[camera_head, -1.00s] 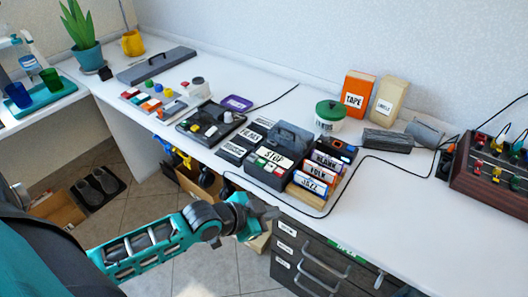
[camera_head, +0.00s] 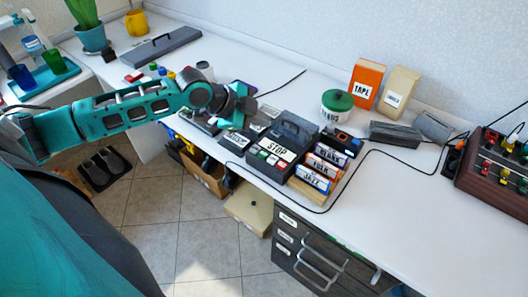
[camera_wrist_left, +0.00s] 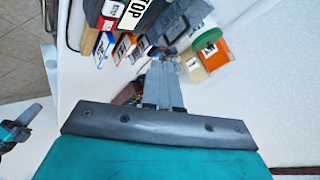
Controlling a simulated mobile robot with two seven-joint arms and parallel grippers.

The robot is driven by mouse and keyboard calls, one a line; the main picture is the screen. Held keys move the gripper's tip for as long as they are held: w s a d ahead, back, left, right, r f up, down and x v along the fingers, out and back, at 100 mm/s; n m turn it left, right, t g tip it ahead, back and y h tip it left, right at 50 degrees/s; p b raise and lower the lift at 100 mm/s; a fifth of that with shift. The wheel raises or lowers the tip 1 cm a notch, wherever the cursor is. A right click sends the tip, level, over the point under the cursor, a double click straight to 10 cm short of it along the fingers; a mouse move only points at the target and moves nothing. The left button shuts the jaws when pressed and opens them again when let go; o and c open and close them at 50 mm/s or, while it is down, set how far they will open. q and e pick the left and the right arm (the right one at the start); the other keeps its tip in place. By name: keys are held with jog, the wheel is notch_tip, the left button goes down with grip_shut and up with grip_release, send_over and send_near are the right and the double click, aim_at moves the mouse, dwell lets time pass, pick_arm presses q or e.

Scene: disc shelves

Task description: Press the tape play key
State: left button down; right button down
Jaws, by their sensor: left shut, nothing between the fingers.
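The tape player (camera_head: 290,138) is a dark grey box with a raised handle on the white worktop. A STOP label (camera_head: 277,149) and a row of small green, red and white keys (camera_head: 268,158) are on its front part. No play label is readable, so I cannot tell which key is play. My left gripper (camera_head: 256,104) is shut and empty, in the air behind and left of the player, apart from its keys. In the left wrist view its fingers (camera_wrist_left: 164,75) point toward the player's dark body, and the STOP label (camera_wrist_left: 132,14) shows at the top.
A rack of labelled tapes (camera_head: 320,166) stands right of the player. A green-lidded tub (camera_head: 336,106), an orange TAPE box (camera_head: 364,83) and a beige box (camera_head: 396,92) stand behind. A black cable (camera_head: 362,160) crosses the worktop. The right front worktop is clear.

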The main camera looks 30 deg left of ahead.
pick_arm(q)
jog(key=b, duration=0.5)
send_over(261, 155)
notch_tip(261, 155, down, 8)
jog(key=shift+r, duration=0.2)
jog(key=shift+f+b, duration=0.5)
jog(key=shift+f, duration=0.15)
dwell(1.2)
jog(key=shift+f, duration=0.4)
